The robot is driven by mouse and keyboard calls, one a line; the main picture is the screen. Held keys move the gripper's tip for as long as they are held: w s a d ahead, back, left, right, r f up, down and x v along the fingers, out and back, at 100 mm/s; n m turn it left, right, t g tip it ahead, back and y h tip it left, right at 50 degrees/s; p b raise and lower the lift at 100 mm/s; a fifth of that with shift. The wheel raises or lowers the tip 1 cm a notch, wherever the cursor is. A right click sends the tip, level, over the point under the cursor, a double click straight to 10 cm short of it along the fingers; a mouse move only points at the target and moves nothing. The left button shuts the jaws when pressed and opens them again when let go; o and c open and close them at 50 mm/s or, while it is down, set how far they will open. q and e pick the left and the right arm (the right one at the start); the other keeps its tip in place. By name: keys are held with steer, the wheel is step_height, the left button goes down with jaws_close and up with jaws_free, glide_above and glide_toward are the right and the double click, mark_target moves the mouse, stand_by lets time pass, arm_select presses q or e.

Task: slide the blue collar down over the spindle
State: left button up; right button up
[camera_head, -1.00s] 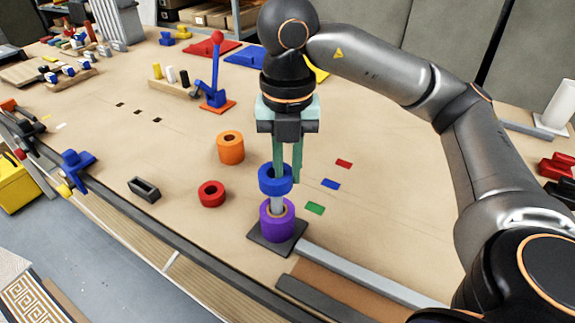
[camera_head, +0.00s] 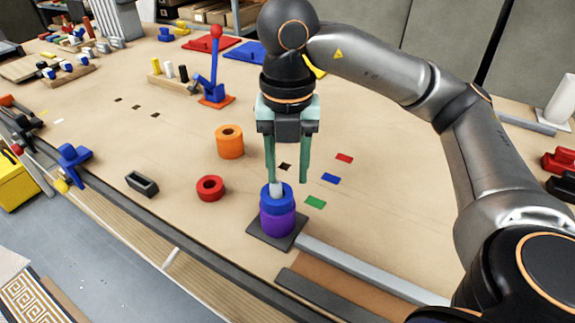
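The blue collar (camera_head: 277,199) is around the grey spindle (camera_head: 276,188) and rests on top of the purple collar (camera_head: 277,223). The purple collar sits low on the spindle, over the dark square base (camera_head: 259,236). The spindle's tip shows in the blue collar's hole. My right gripper (camera_head: 288,181) is open, its two green fingers apart above and behind the blue collar, with nothing held between them. My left gripper does not show.
An orange collar (camera_head: 229,147) and a red collar (camera_head: 210,188) stand left of the spindle. Red, blue (camera_head: 330,178) and green (camera_head: 315,202) flat patches lie to its right. A grey rail (camera_head: 370,270) runs right from the base. A dark hollow block (camera_head: 141,184) lies near the front edge.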

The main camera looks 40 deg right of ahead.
mark_target(288, 193)
step_height(288, 193, up, 12)
steer(key=p, duration=0.4)
steer(key=shift+r, duration=0.25)
stand_by(0.7)
